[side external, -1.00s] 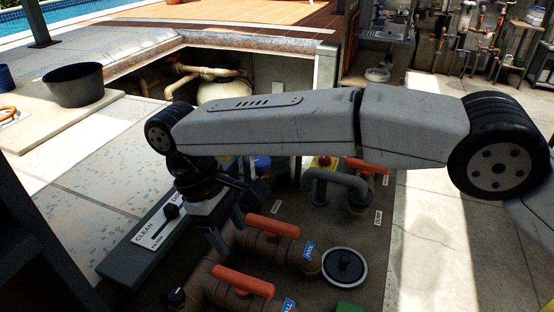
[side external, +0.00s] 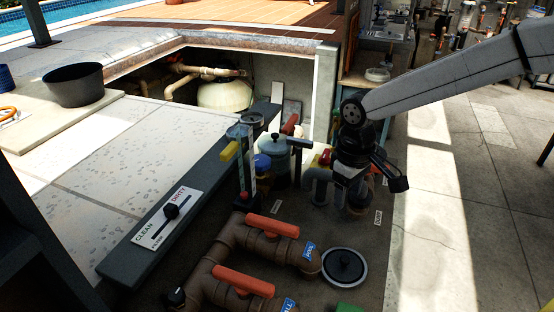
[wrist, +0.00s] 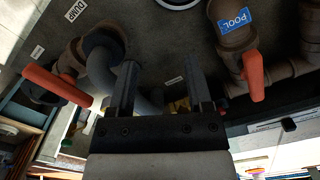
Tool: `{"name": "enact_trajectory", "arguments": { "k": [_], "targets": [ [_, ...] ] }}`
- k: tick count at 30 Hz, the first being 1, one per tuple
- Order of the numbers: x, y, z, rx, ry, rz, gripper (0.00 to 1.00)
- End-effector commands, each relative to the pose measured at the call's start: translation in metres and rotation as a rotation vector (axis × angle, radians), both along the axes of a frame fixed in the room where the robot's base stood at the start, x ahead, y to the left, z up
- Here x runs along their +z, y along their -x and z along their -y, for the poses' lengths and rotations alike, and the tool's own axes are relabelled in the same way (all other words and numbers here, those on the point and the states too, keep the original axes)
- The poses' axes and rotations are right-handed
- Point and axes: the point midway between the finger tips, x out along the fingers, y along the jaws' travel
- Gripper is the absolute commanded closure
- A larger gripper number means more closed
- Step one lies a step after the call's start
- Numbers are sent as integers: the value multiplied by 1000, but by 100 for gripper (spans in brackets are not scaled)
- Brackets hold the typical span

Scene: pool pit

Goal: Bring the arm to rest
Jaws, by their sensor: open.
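My gripper (side external: 374,184) hangs from my arm on the right in the side view, above the back right of the dark pipe panel. It is open, with nothing visible between its fingers. In the wrist view its two fingers (wrist: 162,85) stand apart, with the panel beyond them. A grey bent pipe (side external: 318,180) is just left of my gripper in the side view. A brown valve body behind my gripper is partly hidden. In the wrist view an orange-red handle (wrist: 55,84) lies left of the fingers, near a DUMP label (wrist: 75,10).
Two orange valve handles (side external: 272,226) (side external: 243,281) sit on brown pipes at the front. A round black lid (side external: 345,266) lies right of them. A CLEAN/DIRTY slider plate (side external: 167,218) is on the left ledge. A dark bucket (side external: 74,84) stands far left. Paving at right is clear.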

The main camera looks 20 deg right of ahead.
Motion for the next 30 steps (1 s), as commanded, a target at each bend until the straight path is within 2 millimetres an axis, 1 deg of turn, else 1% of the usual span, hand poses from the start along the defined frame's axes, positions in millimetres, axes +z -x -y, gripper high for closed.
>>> {"name": "enact_trajectory", "arguments": {
  "k": [1,6,11,15,19,23,27,30],
  "targets": [
    [-2,6,14,-25,-5,15,35],
    [-10,27,54,-100,-19,71,35],
    [-19,52,87,-169,-29,126,35],
    [-27,78,113,-229,-34,171,35],
    [-33,100,131,-276,-36,211,35],
    [-38,116,142,-307,-37,237,35],
    [-41,124,147,-323,-37,252,35],
    [-42,126,148,-325,-37,254,35]
  ]
}}
